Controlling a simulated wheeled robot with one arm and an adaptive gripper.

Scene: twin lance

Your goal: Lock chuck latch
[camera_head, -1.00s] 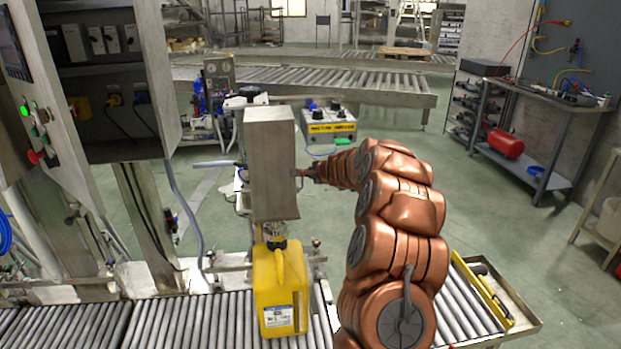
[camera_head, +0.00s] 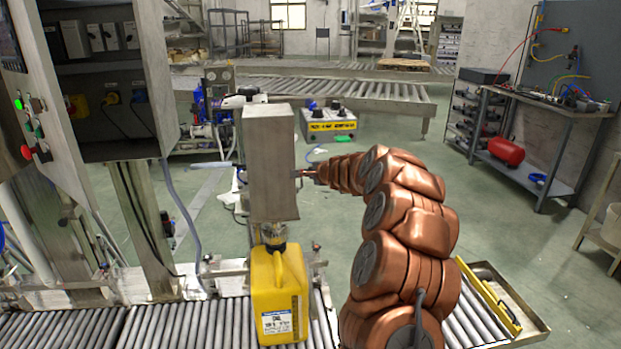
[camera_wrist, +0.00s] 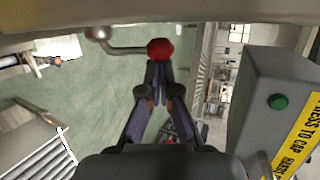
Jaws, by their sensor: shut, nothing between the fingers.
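The latch is a bent metal lever (camera_wrist: 128,50) with a red ball knob (camera_wrist: 160,48), seen at the top of the wrist view. Its other end meets a rounded metal pivot (camera_wrist: 97,33). My gripper (camera_wrist: 160,72) is shut and empty, its fingertips just below the knob in the picture; I cannot tell whether they touch it. In the head view my gripper (camera_head: 313,176) is small, close to the right side of the tall grey steel housing (camera_head: 270,165). A yellow jerrycan (camera_head: 278,290) stands upright directly under the housing.
A grey box with a green button (camera_wrist: 277,102) and yellow label stands right in the wrist view. The roller conveyor (camera_head: 190,325) runs along the front. A control cabinet (camera_head: 120,85) is at left, a workbench (camera_head: 540,110) at right.

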